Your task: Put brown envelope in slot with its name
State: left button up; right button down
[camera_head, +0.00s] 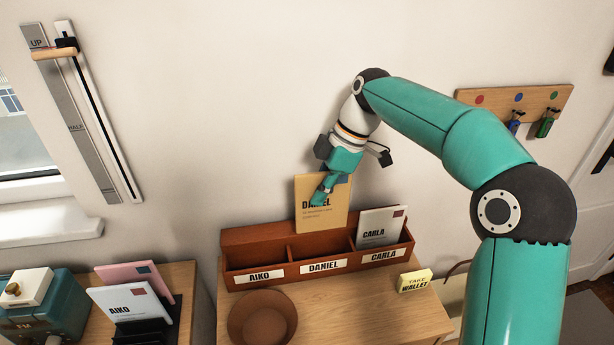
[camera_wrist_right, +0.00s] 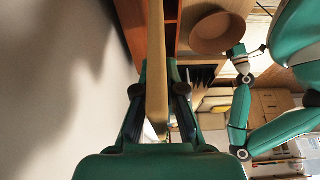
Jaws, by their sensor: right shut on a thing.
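The brown envelope (camera_head: 312,222), printed DANIEL, is upright in my right gripper (camera_head: 322,194), which is shut on its upper part. In the right wrist view the envelope (camera_wrist_right: 156,70) appears edge-on between the fingers (camera_wrist_right: 158,105). Its lower edge appears at the back rim of the reddish-brown sorter (camera_head: 255,238), over the middle slot labelled DANIEL (camera_head: 323,267). I cannot tell whether it dips inside. The slot's interior otherwise looks empty. My left arm, with its gripper (camera_wrist_right: 241,52), appears small in the right wrist view; its finger opening is unclear.
A white CARLA envelope (camera_head: 380,227) stands in the right slot; the AIKO slot (camera_head: 258,260) looks empty. A brown bowl (camera_head: 262,318) and a yellow TAKE WALLET note (camera_head: 415,281) are in front. White AIKO (camera_head: 128,302) and pink (camera_head: 135,271) envelopes stand in a black rack at left.

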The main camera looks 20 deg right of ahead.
aim_at(313, 230)
jog(key=f+b, duration=0.4)
jog(key=shift+w+a, duration=0.2)
jog(key=shift+w, duration=0.05)
jog(key=shift+s+f+b, duration=0.2)
jog(key=shift+f+b, duration=0.45)
jog(key=shift+f, duration=0.05)
jog(key=shift+w+d+f+b, duration=0.1)
jog(key=shift+f+b, duration=1.3)
jog(key=shift+f, duration=0.55)
jog(key=c, duration=1.2)
grip_release()
jog(key=v, duration=1.2)
